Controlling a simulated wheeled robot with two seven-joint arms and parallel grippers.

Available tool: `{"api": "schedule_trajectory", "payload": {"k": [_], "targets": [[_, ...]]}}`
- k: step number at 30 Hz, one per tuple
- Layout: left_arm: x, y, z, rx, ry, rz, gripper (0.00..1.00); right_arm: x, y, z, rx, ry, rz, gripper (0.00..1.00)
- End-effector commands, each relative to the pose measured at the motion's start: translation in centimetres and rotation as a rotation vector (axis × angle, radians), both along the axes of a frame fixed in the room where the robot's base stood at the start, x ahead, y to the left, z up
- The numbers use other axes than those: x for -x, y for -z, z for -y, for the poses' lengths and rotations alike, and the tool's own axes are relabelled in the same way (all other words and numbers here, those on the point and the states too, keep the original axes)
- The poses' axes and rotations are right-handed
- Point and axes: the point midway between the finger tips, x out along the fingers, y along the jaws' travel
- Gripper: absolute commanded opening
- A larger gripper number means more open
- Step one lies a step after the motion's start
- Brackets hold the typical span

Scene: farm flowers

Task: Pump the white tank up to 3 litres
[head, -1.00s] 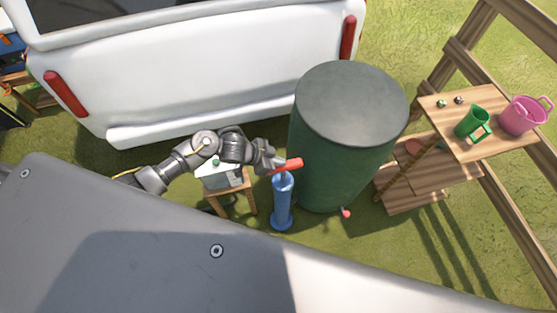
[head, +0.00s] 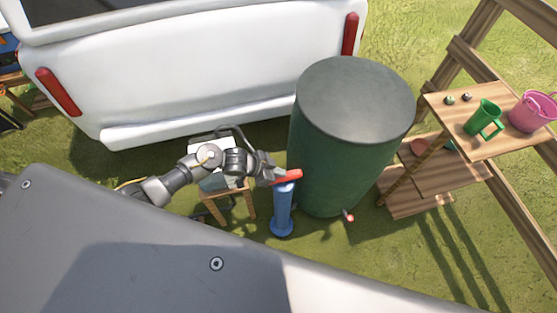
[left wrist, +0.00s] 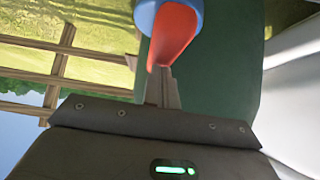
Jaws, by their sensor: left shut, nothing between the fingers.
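The blue pump (head: 283,213) stands upright on the grass. Its red handle (head: 288,177) sits low, close above the top of the blue body. My left gripper (head: 269,177) is shut with nothing between its fingers, at the left end of the handle. In the left wrist view the closed fingers (left wrist: 162,88) are right by the red handle (left wrist: 173,35); whether they touch it is unclear. The white tank (head: 214,182) is on a small wooden stool (head: 231,199), largely hidden behind my left arm. Its level cannot be read. My right gripper is out of view.
A large dark green barrel (head: 342,160) stands close right of the pump, with a small red-handled tap (head: 349,216) low down. A white vehicle (head: 200,75) is behind. A wooden shelf (head: 470,155) with a green jug (head: 483,117) and pink bucket (head: 533,112) is at right.

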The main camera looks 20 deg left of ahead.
Motion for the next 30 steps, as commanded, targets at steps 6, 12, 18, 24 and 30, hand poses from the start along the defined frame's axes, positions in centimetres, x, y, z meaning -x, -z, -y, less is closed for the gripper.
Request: {"api": "schedule_trajectory", "payload": {"k": [6, 12, 18, 24, 30], "targets": [[0.6, 0.5, -0.1, -0.009, 0.005, -0.015, 0.00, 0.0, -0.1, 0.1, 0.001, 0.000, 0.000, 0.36], [0.6, -1.6, -0.1, -0.008, 0.004, -0.012, 0.00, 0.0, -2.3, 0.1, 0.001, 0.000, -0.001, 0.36], [0.7, -4.8, -0.6, -0.005, 0.002, -0.003, 0.00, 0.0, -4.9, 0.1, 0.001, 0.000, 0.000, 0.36], [2.4, -7.8, -3.3, -0.005, 0.003, 0.003, 0.00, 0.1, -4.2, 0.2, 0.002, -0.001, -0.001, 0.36], [3.5, -10.0, -5.2, -0.003, 0.001, 0.001, 0.00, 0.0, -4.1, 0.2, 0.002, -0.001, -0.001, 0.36]]}}
